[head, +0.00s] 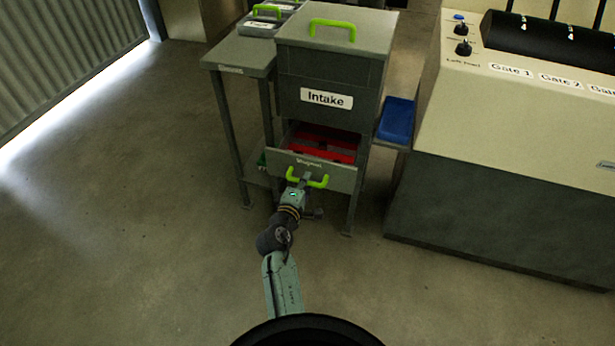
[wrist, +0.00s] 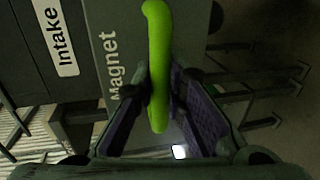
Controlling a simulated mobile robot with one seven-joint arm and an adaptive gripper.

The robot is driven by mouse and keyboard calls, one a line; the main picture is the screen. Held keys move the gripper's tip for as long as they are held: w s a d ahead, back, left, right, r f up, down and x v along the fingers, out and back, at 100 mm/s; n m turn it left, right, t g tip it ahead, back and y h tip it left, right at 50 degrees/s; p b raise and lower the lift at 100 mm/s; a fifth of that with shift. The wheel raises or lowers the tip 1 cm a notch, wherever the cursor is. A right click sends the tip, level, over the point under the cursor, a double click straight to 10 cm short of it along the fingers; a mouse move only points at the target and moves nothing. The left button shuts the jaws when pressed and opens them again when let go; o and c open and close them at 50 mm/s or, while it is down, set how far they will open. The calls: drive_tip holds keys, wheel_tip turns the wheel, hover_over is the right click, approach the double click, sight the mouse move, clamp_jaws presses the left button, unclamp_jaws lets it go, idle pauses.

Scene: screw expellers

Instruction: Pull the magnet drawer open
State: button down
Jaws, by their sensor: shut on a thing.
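The magnet drawer (head: 335,176) is a grey drawer under the intake box, its front marked "Magnet". It stands pulled part way out, and red parts (head: 325,146) show inside it. The green drawer handle (head: 318,183) is on its front; it also shows in the wrist view (wrist: 157,45). My gripper (head: 304,181) is shut on this handle from the front. In the wrist view, the handle passes between the two fingers of my gripper (wrist: 158,112). The drawer's back part is hidden inside the housing.
The grey intake box (head: 327,99) with a green lid handle (head: 332,27) stands above the drawer. A side table (head: 232,58) is at left, a blue tray (head: 396,120) at right. A large cream machine (head: 510,130) stands further right. The floor in front is clear.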

drive_tip(key=f+v, duration=0.1)
drive_tip(key=v, duration=0.5)
drive_tip(key=shift+s, duration=0.2)
drive_tip(key=shift+a+f, duration=0.1)
drive_tip(key=shift+f, duration=0.05)
drive_tip(key=c, duration=1.6)
unclamp_jaws()
